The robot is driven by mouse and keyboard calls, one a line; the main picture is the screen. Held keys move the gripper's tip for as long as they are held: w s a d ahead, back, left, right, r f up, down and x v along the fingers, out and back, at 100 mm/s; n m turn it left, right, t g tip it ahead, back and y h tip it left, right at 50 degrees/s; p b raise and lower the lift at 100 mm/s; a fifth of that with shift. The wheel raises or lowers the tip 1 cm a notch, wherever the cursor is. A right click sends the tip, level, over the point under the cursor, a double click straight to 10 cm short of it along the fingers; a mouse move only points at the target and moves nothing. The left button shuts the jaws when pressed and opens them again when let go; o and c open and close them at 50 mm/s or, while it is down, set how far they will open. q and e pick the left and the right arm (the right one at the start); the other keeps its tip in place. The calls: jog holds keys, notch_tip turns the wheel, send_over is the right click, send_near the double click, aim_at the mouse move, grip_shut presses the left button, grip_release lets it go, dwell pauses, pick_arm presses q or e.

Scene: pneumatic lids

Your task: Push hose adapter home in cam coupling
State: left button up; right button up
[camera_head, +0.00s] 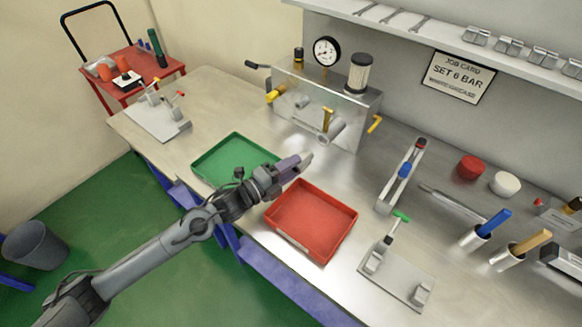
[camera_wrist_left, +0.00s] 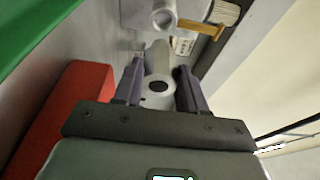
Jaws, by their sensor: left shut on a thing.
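The steel box (camera_head: 345,107) at the back of the bench carries several grey ports and yellow levers. A round grey cam coupling (camera_head: 335,131) juts from its front, near a yellow lever (camera_head: 327,117). The coupling (camera_wrist_left: 163,18) also shows at the top of the left wrist view, with a yellow lever (camera_wrist_left: 201,28) beside it. My left gripper (camera_head: 292,165) is shut on a grey, round hose adapter (camera_head: 305,159), which also shows between the fingers in the left wrist view (camera_wrist_left: 157,84). The adapter is apart from the coupling, in front of the box. My right gripper is out of view.
A clamp fixture (camera_head: 400,280) stands right of the red tray. Bare bench lies between the trays and the box.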

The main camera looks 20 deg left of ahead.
aim_at(303, 155)
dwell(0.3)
pick_arm(q)
jog(key=shift+s, duration=0.1)
jog(key=shift+s+a+f+n, duration=0.1)
jog(key=shift+a+n, duration=0.1)
jog(key=shift+n, duration=0.4)
jog(key=shift+w+a+b+x, duration=0.15)
jog(key=shift+b+x, duration=0.25)
jog(key=shift+x, duration=0.55)
jog(key=shift+w+a+b+x, duration=0.1)
jog(key=shift+a+b+x, duration=0.25)
jog(key=shift+x, duration=0.55)
jog(key=shift+w+a+b+x, duration=0.1)
jog(key=shift+b+x, duration=0.4)
jog(key=shift+x, duration=0.45)
jog(key=shift+p, duration=0.4)
jog(key=shift+w, duration=0.35)
jog(key=shift+b+x, duration=0.75)
jog(key=shift+x, duration=0.5)
